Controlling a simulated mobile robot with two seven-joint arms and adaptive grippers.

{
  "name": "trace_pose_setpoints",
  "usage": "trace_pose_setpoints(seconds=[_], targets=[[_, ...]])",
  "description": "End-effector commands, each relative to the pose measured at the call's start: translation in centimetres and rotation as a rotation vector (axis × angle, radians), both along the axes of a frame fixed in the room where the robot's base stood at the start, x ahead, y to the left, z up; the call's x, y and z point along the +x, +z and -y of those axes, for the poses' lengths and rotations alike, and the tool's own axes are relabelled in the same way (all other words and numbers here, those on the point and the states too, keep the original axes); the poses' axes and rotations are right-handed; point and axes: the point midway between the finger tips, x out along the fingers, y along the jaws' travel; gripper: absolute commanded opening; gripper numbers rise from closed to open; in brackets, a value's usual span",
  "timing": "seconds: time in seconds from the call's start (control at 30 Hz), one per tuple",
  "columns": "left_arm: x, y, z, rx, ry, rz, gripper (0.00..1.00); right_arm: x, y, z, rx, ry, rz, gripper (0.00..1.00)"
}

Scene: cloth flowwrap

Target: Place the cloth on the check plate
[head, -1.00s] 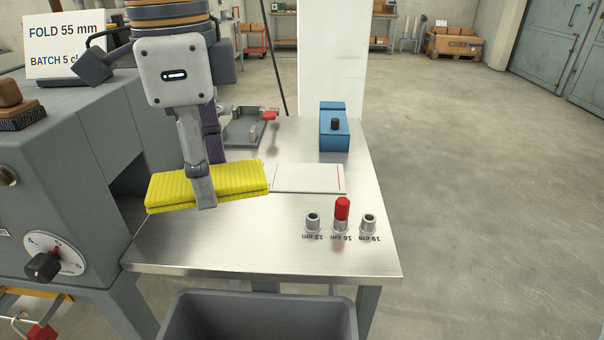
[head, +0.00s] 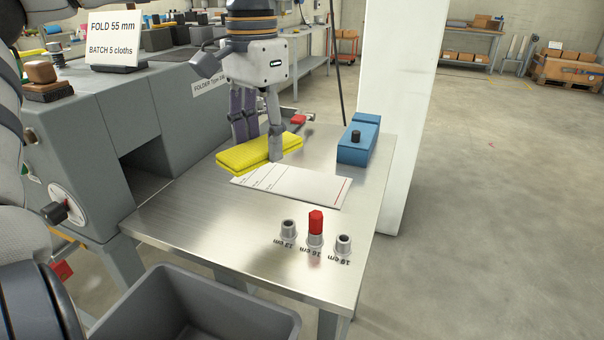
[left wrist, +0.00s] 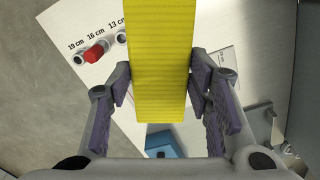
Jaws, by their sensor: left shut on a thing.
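The yellow folded cloth (head: 238,156) is in my left gripper (head: 262,152), at the far left end of the check plate (head: 310,188). The plate is a white strip with dark lines and one red line, lying on the metal table. The cloth overlaps the plate's back left edge in the head view; I cannot tell whether it touches it. In the left wrist view, the cloth (left wrist: 160,60) runs between the two finger pads of my left gripper (left wrist: 161,88) and hides part of the plate (left wrist: 222,58). My right gripper is not in view.
Three sockets stand near the table's (head: 215,225) front edge, the middle one with a red peg (head: 315,222). A blue block (head: 358,142) stands at the back right. The grey folder machine (head: 90,125) is on the left, and a grey bin (head: 200,310) is below the front edge.

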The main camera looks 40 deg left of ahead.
Motion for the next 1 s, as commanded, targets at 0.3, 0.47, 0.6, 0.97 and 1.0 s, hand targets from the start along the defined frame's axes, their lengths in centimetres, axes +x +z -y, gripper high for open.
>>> trace_pose_setpoints(seconds=[0.3,0.47,0.6,0.97,1.0], targets=[[3.8,-1.2,-1.5,0.020,0.005,0.013,0.36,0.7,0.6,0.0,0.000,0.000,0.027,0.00],[7.2,-4.3,-2.4,0.004,0.001,0.004,0.36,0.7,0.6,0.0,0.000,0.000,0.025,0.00],[9.1,-6.6,-2.9,0.005,0.001,0.007,0.36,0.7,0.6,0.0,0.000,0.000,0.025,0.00],[10.6,-11.8,-3.4,0.005,-0.001,0.000,0.36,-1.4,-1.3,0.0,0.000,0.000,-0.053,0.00],[10.6,-11.9,-3.4,0.006,-0.001,0.005,0.36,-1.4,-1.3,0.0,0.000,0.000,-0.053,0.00]])
